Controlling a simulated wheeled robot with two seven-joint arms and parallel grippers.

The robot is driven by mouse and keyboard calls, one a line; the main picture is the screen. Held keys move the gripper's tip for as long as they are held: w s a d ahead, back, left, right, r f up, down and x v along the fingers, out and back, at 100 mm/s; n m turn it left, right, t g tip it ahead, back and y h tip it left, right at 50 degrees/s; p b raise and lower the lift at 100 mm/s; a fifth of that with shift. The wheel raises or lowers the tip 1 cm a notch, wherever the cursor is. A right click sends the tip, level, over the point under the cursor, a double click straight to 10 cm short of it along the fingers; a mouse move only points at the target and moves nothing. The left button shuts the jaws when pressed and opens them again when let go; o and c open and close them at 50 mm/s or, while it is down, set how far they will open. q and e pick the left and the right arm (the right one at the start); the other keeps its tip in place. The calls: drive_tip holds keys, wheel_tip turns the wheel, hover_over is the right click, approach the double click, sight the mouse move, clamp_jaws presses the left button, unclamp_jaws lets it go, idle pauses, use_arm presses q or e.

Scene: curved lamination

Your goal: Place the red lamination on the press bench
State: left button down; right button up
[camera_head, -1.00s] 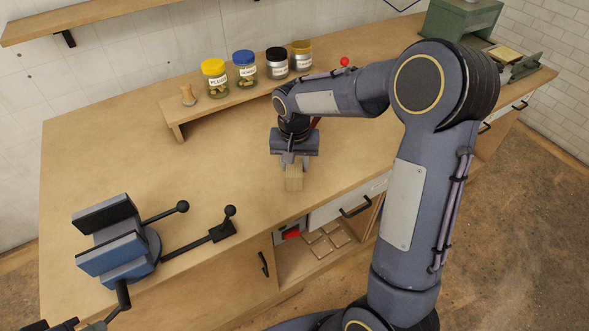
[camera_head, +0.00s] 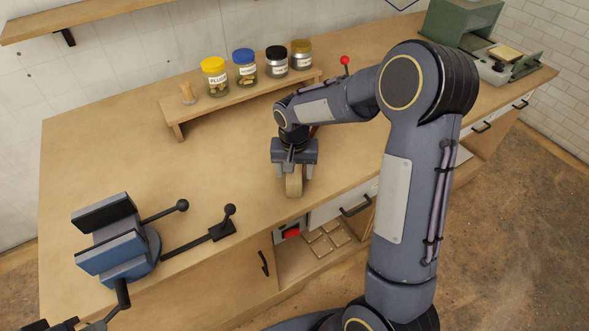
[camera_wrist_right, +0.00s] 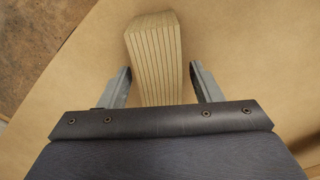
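A pale wooden lamination (camera_head: 293,184) with a curved outline stands on the bench top (camera_head: 225,190) near its front edge. In the right wrist view the lamination (camera_wrist_right: 155,62) shows thin reddish-brown lines along its length. My right gripper (camera_head: 294,171) is right above it, fingers down on either side. In the right wrist view my right gripper (camera_wrist_right: 161,72) has its fingers apart, with narrow gaps beside the block, so it looks open around it. The block's far end is hidden under the palm. Only a dark bit of what may be my left arm shows at the bottom left corner.
A blue vise (camera_head: 118,240) with long levers stands at the left. A low riser (camera_head: 240,101) with several lidded jars is at the back. A green machine (camera_head: 462,20) is at the far right. Below the front edge are a red button (camera_head: 291,233) and an open cubby.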

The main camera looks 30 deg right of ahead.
drive_tip(key=shift+r, duration=0.5)
wheel_tip(320, 180, up, 11)
drive_tip(key=s+a+r+n+t+y, duration=0.1)
drive_tip(key=s+r+n+t+y, duration=0.2)
drive_tip(key=s, duration=1.2)
drive_tip(key=s+a+f+n+t+y, duration=0.1)
drive_tip(key=s+a, duration=0.3)
drive_tip(key=s, duration=0.6)
drive_tip(key=shift+f+t+p, duration=0.25)
drive_tip(key=shift+t+p, duration=0.1)
drive_tip(key=shift+t, duration=0.15)
drive_tip(key=shift+r+p, duration=0.4)
